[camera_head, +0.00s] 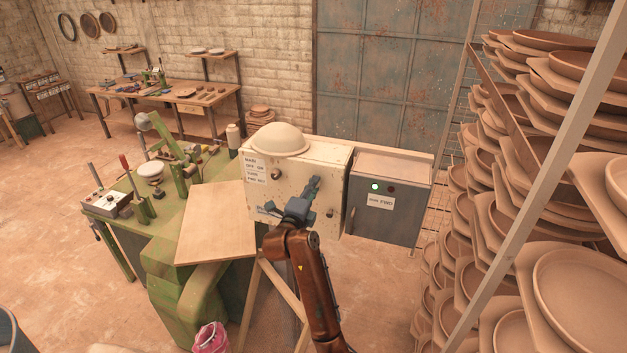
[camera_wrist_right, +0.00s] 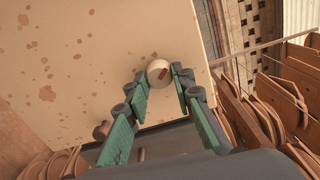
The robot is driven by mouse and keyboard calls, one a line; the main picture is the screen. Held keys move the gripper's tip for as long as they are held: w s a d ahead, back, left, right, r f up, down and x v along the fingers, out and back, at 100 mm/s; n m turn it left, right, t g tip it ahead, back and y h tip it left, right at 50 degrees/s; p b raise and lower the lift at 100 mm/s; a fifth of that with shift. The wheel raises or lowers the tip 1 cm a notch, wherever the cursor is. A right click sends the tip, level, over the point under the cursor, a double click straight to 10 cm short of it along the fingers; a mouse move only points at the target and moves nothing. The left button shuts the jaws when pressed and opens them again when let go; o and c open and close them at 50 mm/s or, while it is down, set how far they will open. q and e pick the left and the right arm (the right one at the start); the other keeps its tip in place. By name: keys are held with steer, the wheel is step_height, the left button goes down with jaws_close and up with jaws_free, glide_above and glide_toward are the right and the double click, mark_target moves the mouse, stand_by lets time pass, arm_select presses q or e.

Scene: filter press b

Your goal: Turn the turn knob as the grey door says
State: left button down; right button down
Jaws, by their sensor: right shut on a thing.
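The grey door (camera_head: 390,226) is right of the cream cabinet (camera_head: 318,163). It bears a white label (camera_head: 380,202) ending in "FWD"; its first word is too small to read. Above the label are a lit green lamp (camera_head: 375,187) and a dark red lamp (camera_head: 391,190). My right gripper (camera_head: 291,196) is at the cabinet's front. In the right wrist view, its green-padded fingers (camera_wrist_right: 158,80) are shut on the turn knob (camera_wrist_right: 158,72), a round off-white knob with a red mark. The head view hides this knob behind the gripper. My left gripper is not in view.
A dark knob (camera_head: 276,174) and small-print labels (camera_head: 255,170) are on the cabinet front. A green bench (camera_head: 200,180) with tools and a tilted board (camera_head: 217,225) stand left. A rack of plates (camera_head: 520,170) stands close on the right.

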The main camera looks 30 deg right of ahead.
steer(key=shift+n+p, duration=0.4)
steer(key=shift+n, duration=0.1)
steer(key=c, duration=1.7)
jaws_free()
steer(key=shift+o, duration=0.2)
steer(key=v, duration=1.2)
